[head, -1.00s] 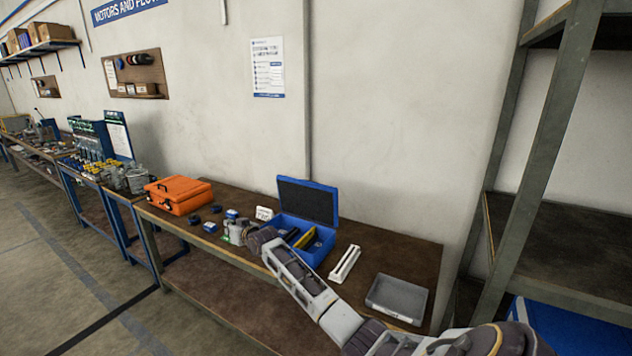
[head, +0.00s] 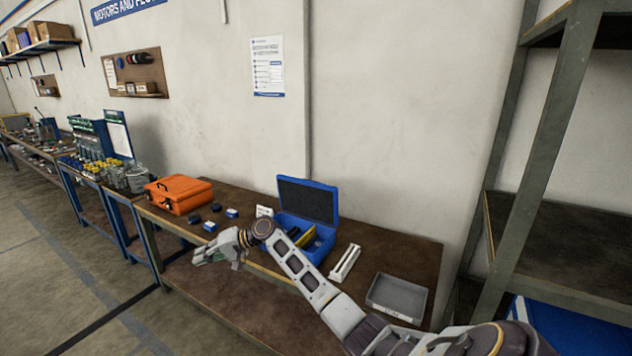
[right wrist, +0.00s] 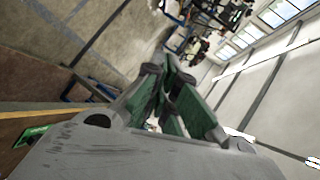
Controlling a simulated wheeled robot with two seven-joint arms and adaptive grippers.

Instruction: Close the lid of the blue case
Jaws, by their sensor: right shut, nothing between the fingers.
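The blue case (head: 322,250) stands on the brown workbench with its lid (head: 308,200) raised upright at the back. Dark foam lines the lid, and a yellow item (head: 305,237) lies inside. My right gripper (head: 203,255) is shut and empty, in front of the bench edge and left of the case. My right forearm passes in front of the case and hides part of its left and front side. The right wrist view shows the closed green-padded fingers (right wrist: 168,95). My left gripper is not in view.
An orange case (head: 180,194) sits left on the bench, with small dark and blue items (head: 232,213) beside it. A white slotted holder (head: 345,262) and a grey tray (head: 396,297) lie to the right. A metal shelf rack (head: 530,170) stands far right.

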